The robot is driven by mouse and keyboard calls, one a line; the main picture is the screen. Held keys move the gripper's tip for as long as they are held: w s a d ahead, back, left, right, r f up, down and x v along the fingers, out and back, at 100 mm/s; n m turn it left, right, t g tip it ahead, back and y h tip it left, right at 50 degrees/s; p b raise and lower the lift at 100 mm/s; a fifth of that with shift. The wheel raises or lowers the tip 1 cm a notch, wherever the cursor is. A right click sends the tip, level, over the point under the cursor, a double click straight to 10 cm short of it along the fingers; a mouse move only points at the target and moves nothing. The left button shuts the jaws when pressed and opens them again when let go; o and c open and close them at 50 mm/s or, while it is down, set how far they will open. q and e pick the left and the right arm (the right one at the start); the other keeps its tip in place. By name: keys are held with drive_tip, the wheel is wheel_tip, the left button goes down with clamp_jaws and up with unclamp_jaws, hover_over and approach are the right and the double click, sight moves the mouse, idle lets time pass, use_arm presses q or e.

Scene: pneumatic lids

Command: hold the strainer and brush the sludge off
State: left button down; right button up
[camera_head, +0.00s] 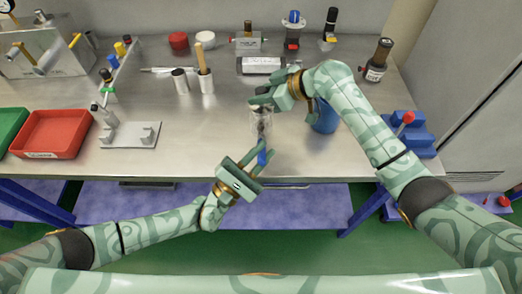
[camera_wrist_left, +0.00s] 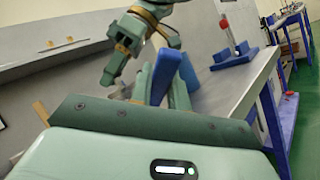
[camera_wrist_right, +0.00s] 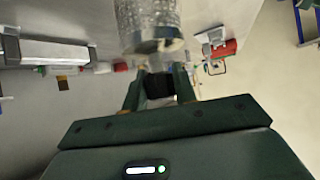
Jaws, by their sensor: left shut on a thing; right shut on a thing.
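The strainer (camera_head: 262,119) is a clear, mesh-like cylinder in the head view. It also shows in the right wrist view (camera_wrist_right: 146,18), just beyond the fingers. My right gripper (camera_head: 263,98) is shut on the strainer's dark end and holds it above the bench's front part. My left gripper (camera_head: 257,163) is shut on the blue brush handle (camera_head: 262,157), just below the strainer. The handle also shows in the left wrist view (camera_wrist_left: 164,72). A dark patch shows at the strainer; I cannot tell whether it is bristles or sludge, or whether the brush touches the mesh.
A blue cup (camera_head: 323,117) stands close to the right of the strainer, beside my right arm. A red tray (camera_head: 50,134) and a grey plate fixture (camera_head: 127,134) are at the left. Several bottles and fittings line the back. The bench's front edge lies below the strainer.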

use_arm(q)
drive_tip(key=shift+d+r, duration=0.15)
drive_tip(key=shift+r, duration=0.8)
drive_tip(key=shift+d+r, duration=0.1)
drive_tip(key=shift+r, duration=0.8)
drive_tip(key=shift+d+r, duration=0.1)
drive_tip(key=shift+r, duration=0.4)
drive_tip(key=shift+f, duration=0.6)
drive_tip(key=shift+f, duration=0.1)
drive_tip(key=shift+f, duration=1.15)
drive_tip(key=shift+f, duration=0.15)
